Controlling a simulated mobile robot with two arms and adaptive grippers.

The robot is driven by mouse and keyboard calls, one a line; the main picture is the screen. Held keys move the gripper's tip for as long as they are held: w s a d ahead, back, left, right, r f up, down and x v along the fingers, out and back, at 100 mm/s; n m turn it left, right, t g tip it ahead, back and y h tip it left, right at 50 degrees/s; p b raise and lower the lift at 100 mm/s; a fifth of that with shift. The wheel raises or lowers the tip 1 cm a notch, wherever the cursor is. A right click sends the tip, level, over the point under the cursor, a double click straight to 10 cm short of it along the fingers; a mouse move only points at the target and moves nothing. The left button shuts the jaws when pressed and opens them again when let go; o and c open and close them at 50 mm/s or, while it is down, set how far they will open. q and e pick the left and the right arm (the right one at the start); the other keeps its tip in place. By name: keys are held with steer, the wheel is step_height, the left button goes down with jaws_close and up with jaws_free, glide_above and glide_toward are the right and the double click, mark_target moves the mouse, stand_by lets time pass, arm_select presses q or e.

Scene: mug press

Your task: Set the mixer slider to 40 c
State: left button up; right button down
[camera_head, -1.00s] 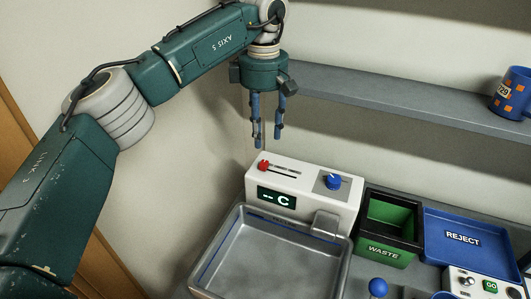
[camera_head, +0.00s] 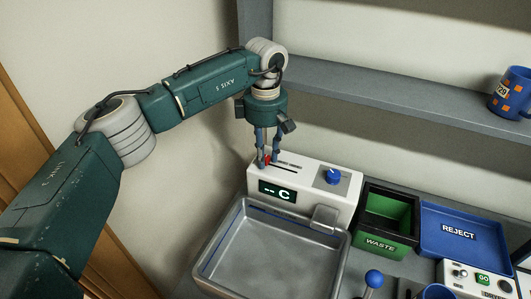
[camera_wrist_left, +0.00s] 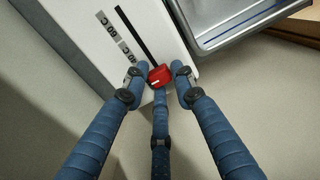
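The mixer is a white box (camera_head: 318,207) with a slot on top and a green display (camera_head: 277,191) reading "-- C". Its red slider knob (camera_head: 267,160) is at the left end of the slot, mostly hidden by my fingers. My right gripper is not in view.
A grey basin (camera_head: 208,268) stands in front. A shelf (camera_head: 400,102) behind holds a blue mug (camera_head: 508,97).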

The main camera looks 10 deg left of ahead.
mark_target(279, 167)
arm_select(q)
jaws_close()
steer(key=shift+d, duration=0.1)
steer(key=d, duration=0.1)
steer(key=d+b, duration=0.1)
steer(key=d, duration=0.1)
steer(key=shift+s+d, duration=0.15)
steer(key=shift+s, duration=0.2)
steer(key=shift+d+r, duration=0.1)
steer(key=shift+d, duration=0.25)
steer(key=o, duration=0.6)
jaws_free()
steer(key=shift+a, duration=0.2)
steer(key=shift+c, duration=0.2)
steer(key=shift+d, duration=0.1)
steer(key=shift+r, duration=0.1)
step_height(279, 167, up, 12)
